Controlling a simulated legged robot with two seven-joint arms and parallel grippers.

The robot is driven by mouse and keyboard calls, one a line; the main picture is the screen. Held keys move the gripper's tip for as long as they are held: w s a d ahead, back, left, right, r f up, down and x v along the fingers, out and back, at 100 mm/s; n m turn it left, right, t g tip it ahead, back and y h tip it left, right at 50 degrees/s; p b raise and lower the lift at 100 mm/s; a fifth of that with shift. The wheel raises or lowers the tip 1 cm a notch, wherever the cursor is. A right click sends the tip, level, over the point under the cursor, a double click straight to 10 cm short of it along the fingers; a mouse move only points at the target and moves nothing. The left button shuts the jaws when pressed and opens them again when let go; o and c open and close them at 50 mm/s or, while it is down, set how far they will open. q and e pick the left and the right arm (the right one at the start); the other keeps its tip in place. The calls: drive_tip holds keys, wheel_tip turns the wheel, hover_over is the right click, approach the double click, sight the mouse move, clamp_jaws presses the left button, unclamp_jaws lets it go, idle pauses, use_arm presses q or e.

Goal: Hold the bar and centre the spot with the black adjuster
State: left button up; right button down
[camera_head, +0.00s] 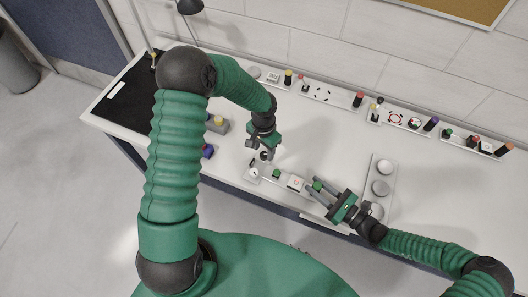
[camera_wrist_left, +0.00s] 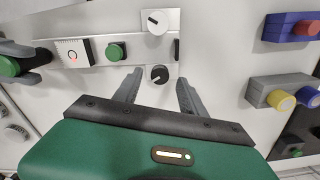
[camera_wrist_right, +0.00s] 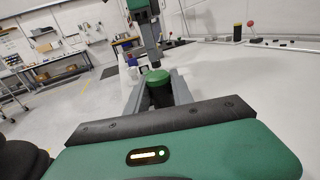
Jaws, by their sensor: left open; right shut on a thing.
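The fixture's bar (camera_head: 285,181) lies near the table's front edge and carries a small white target box (camera_head: 296,183) with a red spot (camera_wrist_left: 72,57), and a green knob (camera_wrist_left: 116,52). The black adjuster (camera_wrist_left: 159,74) sits on a light plate at the bar's end, opposite a white knob (camera_wrist_left: 157,22). My left gripper (camera_head: 259,147) is open above the adjuster, which shows between and beyond its fingertips in the left wrist view (camera_wrist_left: 158,86). My right gripper (camera_head: 322,193) is shut on a green-topped handle (camera_wrist_right: 157,78) at the bar's other end.
A pale tray with round discs (camera_head: 381,187) stands right of the bar. Several fixtures with coloured posts (camera_head: 330,94) line the table's back edge. Blue (camera_wrist_left: 290,27) and grey blocks (camera_wrist_left: 284,90) with coloured knobs stand near my left gripper. A black mat (camera_head: 135,103) covers the left end.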

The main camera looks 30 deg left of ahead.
sight(264, 156)
use_arm(q)
drive_tip(key=shift+f, duration=1.2)
clamp_jaws()
